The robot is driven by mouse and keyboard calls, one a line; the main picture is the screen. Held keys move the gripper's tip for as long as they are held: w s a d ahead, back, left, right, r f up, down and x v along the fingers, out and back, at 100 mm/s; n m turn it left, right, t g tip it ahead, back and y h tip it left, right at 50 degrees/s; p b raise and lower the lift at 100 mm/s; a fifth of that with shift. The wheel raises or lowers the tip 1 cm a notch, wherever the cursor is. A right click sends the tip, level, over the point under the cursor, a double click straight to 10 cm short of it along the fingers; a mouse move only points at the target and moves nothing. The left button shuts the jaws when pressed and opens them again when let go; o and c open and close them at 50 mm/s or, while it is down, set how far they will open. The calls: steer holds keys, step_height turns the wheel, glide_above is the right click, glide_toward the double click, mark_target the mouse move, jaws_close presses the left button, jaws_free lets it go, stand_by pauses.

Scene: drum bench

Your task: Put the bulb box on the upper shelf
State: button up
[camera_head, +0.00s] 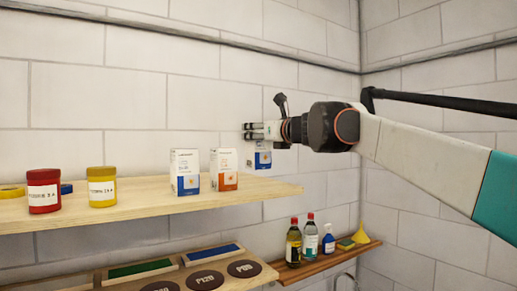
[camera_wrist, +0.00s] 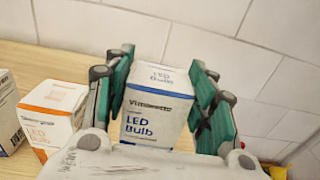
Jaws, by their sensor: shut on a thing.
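The bulb box (camera_head: 262,158) is white with a blue lower part and sits in my gripper (camera_head: 256,131) near the right end of the upper shelf (camera_head: 125,202). In the wrist view the same bulb box (camera_wrist: 155,108) shows "LED Bulb" lettering and stands between the green finger pads of my gripper (camera_wrist: 162,85). My gripper is shut on it from above. The box looks about upright. I cannot tell whether its underside touches the shelf or hangs a little above it.
An orange-and-white box (camera_head: 224,169) and a blue-and-white box (camera_head: 185,172) stand left of the held box. Yellow (camera_head: 102,187) and red (camera_head: 44,191) jars stand farther left. Bottles (camera_head: 294,243) stand on a lower ledge at right. The wall is close behind.

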mark_target(264, 149)
steer(key=shift+s+d+f, duration=0.1)
steer(key=shift+s+f, duration=0.05)
steer(key=shift+f, duration=0.8)
steer(key=shift+f+p, duration=0.4)
steer(key=shift+f, duration=1.15)
steer(key=shift+f, duration=0.15)
steer(key=o, duration=1)
steer(key=shift+o, duration=0.3)
steer(key=b+v, duration=0.3)
steer(key=v, duration=0.9)
steer(key=shift+r, duration=0.2)
